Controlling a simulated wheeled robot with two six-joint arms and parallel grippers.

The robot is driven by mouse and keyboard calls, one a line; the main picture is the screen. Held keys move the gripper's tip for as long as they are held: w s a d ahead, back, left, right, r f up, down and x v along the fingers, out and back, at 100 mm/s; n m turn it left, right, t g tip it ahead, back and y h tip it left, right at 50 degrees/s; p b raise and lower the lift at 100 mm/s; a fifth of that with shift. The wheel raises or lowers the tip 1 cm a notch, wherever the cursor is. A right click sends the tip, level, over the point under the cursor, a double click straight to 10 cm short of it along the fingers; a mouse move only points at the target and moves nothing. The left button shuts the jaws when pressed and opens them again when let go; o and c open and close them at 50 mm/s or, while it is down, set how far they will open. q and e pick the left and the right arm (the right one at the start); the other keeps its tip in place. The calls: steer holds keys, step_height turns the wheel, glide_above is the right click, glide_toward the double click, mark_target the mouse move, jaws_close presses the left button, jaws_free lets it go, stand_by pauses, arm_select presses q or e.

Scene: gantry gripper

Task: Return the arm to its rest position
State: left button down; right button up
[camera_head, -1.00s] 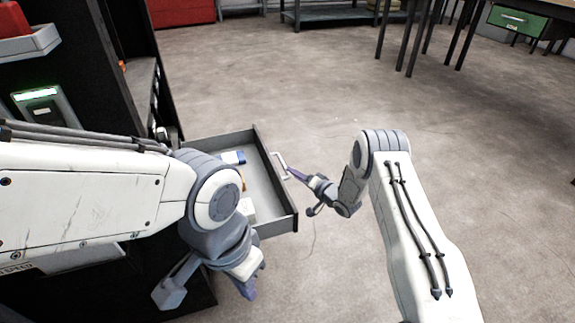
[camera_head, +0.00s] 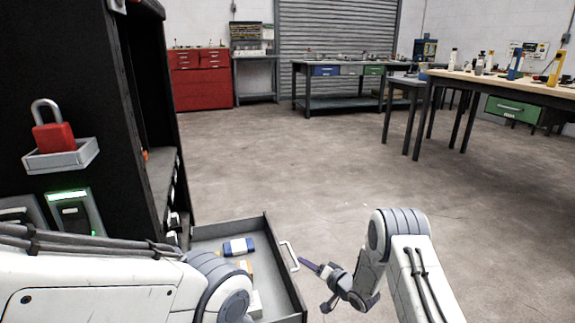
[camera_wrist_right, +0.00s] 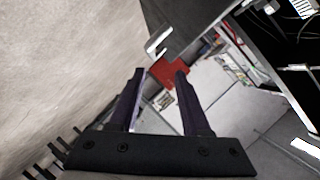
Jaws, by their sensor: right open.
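My right arm (camera_head: 415,270) comes in from the lower right in the head view. Its gripper (camera_head: 317,285) is open and empty, just right of the open drawer's handle (camera_head: 289,257), with a small gap. In the right wrist view the two dark fingers of this gripper (camera_wrist_right: 160,72) stand apart with nothing between them, and the handle (camera_wrist_right: 159,40) shows beyond the tips. My left arm (camera_head: 110,285) crosses the lower left of the head view; its gripper is out of the frame.
The drawer (camera_head: 284,278) is pulled out of the dark cabinet (camera_head: 75,75) and holds a blue-and-white item (camera_head: 238,246) and other small things. A red padlock (camera_head: 53,138) sits in a grey holder on the cabinet. Open floor (camera_head: 300,160) lies beyond, with workbenches farther off.

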steer(key=a+r+n+g+h+p, duration=0.15)
steer(key=a+r, duration=0.25)
steer(key=r, duration=0.4)
steer(key=s+a+r+n+g+h+p, duration=0.2)
steer(key=s+a+r+n+g+h, duration=0.15)
steer(key=s+r, duration=0.95)
steer(key=s+d+r+n+g+h+p, duration=0.1)
steer(key=s+d+r+n+g+p, duration=0.2)
steer(key=s, duration=1.3)
steer(key=s+d+r+n+g+h, duration=0.1)
steer(key=s+r+n+g, duration=0.25)
steer(key=s, duration=1.25)
step_height(320, 180, up, 39)
steer(key=p, duration=3.8)
steer(key=shift+s+a+m, duration=0.15)
steer(key=shift+s+m, duration=0.05)
steer(key=shift+m, duration=0.15)
steer(key=shift+f+g, duration=0.15)
steer(key=shift+g, duration=0.1)
steer(key=shift+a, duration=0.1)
